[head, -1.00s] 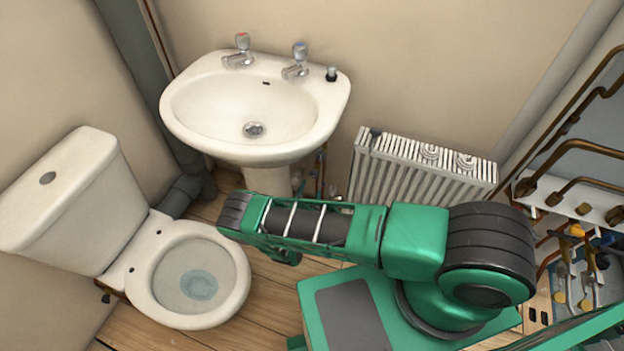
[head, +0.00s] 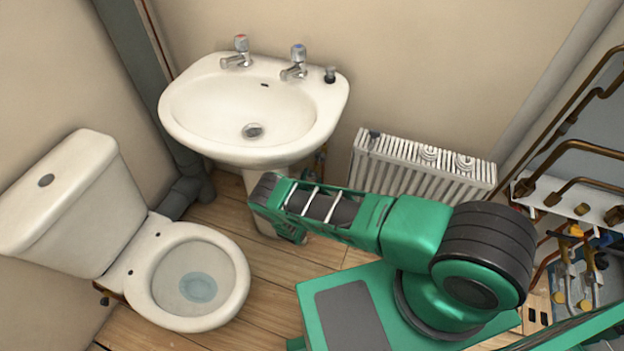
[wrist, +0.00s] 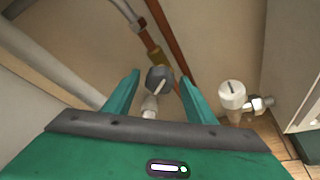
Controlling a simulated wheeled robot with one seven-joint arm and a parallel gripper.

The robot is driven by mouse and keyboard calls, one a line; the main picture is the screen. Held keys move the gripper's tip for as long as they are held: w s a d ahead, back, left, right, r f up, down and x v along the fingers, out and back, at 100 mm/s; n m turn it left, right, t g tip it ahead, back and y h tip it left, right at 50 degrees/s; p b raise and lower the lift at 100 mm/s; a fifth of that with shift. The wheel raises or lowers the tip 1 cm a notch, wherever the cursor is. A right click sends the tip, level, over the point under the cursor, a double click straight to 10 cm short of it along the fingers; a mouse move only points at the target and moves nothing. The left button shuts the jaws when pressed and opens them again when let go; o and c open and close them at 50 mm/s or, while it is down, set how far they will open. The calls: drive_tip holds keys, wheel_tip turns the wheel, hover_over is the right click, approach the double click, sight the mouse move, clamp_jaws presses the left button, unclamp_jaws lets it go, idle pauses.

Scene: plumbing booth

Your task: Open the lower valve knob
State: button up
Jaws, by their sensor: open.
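In the wrist view, a dark grey round knob (wrist: 159,80) with a light line on its top sits on a pale valve body (wrist: 150,106). My gripper (wrist: 160,75) is open, with one green finger on each side of this dark knob. Gaps show between the fingers and the knob, and I cannot tell their depth. In the head view my fingers and both knobs are hidden behind my arm.
A copper pipe (wrist: 160,28) and white pipes (wrist: 60,60) run close to the fingers. The radiator (head: 420,165) is at the right, the basin (head: 255,105) above the arm, and the toilet (head: 190,275) at the left. Copper pipework (head: 580,150) lines the right wall.

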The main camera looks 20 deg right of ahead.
drive_tip(key=shift+w, duration=0.1)
drive_tip(key=shift+c, duration=0.6)
drive_tip(key=c, duration=0.9)
drive_tip(key=shift+c, duration=0.2)
drive_tip(key=shift+n+g+h, duration=0.4)
drive_tip(key=shift+n, duration=0.4)
drive_tip(key=shift+n+g+h, duration=0.7)
drive_tip(key=shift+n, duration=0.5)
drive_tip(key=o, duration=1.1)
drive_tip(key=shift+c, duration=0.2)
